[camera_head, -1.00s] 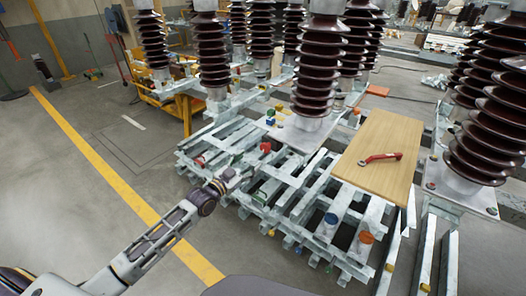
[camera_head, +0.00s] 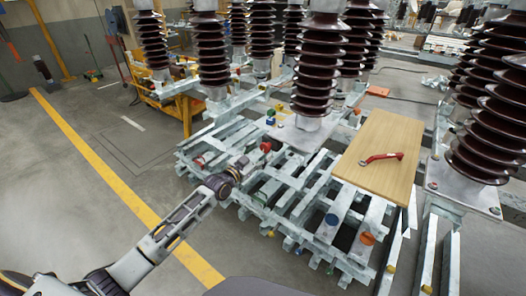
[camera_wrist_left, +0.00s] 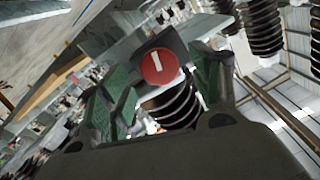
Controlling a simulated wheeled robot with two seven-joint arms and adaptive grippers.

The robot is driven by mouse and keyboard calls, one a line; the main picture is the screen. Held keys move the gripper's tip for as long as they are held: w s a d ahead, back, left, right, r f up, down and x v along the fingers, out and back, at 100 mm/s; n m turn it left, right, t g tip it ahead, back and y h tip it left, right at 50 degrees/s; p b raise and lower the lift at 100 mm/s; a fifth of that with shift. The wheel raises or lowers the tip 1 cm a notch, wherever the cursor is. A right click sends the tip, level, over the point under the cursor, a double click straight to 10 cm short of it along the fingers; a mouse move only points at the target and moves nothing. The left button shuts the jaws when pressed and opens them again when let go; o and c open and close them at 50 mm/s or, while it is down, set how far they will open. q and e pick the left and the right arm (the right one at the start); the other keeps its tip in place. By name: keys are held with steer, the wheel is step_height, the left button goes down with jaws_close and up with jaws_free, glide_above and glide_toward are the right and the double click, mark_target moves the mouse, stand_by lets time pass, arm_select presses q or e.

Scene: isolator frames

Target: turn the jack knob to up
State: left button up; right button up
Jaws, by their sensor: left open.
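A round red knob with a short white bar on its face (camera_wrist_left: 160,67) sits on a dark square mount in the left wrist view. The bar runs nearly upright, slightly tilted, in that picture. A red knob on the steel frame, apparently the same one, shows in the head view (camera_head: 266,146). My left gripper (camera_head: 246,162) is just left of and below it. In the left wrist view the open green-padded fingers (camera_wrist_left: 160,88) stand on either side of the knob, with no visible contact. My right gripper is not in view.
Stacked steel beams (camera_head: 290,200) carry other coloured knobs, including a blue one (camera_head: 331,219) and an orange one (camera_head: 366,238). A wooden board (camera_head: 395,130) holds a red-handled tool (camera_head: 381,158). A tall brown insulator (camera_head: 318,70) rises behind the red knob.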

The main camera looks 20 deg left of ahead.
arm_select(q)
steer(key=shift+x, duration=1.3)
steer(key=shift+w, duration=0.1)
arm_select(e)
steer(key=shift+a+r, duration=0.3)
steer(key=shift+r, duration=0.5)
arm_select(q)
steer(key=shift+c, duration=0.3)
steer(key=c, duration=1)
